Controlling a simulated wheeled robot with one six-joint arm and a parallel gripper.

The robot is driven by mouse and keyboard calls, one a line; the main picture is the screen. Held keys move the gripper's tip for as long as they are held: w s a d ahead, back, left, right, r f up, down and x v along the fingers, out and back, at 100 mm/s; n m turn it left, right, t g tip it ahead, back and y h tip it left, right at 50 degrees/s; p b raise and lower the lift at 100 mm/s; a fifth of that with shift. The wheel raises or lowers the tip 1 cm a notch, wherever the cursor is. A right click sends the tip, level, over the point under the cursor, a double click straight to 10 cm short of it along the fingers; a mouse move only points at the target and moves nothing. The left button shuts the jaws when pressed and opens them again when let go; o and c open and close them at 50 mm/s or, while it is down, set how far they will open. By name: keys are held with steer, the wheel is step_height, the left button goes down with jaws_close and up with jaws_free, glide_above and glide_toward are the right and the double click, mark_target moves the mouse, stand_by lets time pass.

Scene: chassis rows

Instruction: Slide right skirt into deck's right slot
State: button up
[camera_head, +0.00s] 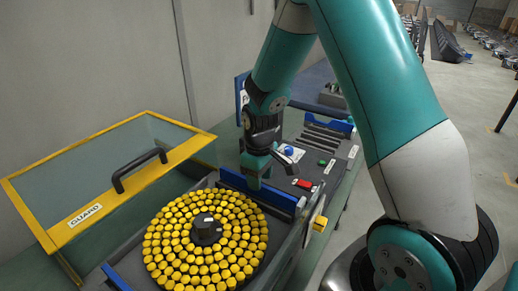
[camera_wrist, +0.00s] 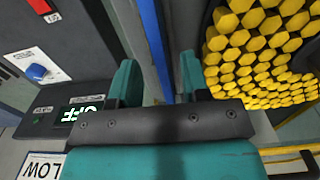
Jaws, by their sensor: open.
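My gripper (camera_head: 264,174) is open, pointing down beside a long blue strip (camera_head: 258,190) at the edge of the housing that holds the yellow-studded disc. In the wrist view the two teal fingers (camera_wrist: 157,78) are apart with nothing gripped between them. The blue strip (camera_wrist: 154,42) runs beyond the gap between them. I cannot tell whether this strip is the right skirt. The deck's right slot cannot be made out for certain in either view.
A disc of yellow studs (camera_head: 180,245) lies at the front. A clear guard with a yellow frame (camera_head: 118,185) stands at left. A control panel with a blue knob (camera_head: 288,150) and red switch (camera_head: 303,184) lies behind and right. Open floor lies at right.

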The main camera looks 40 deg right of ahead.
step_height(320, 180, up, 12)
steer(key=b, duration=0.1)
stand_by(0.5)
steer(key=s+a+r+n+y, duration=0.1)
steer(key=s+a+r+y, duration=0.1)
steer(key=s+a, duration=0.6)
steer(key=s+a+r+n+y, duration=0.1)
steer(key=s+a+r, duration=0.3)
steer(key=s+a, duration=0.5)
steer(key=s+y, duration=0.1)
steer(key=s, duration=0.2)
steer(key=shift+s+r+n, duration=0.25)
steer(key=shift+s+n, duration=0.05)
steer(key=shift+s, duration=0.05)
steer(key=shift+a, duration=0.1)
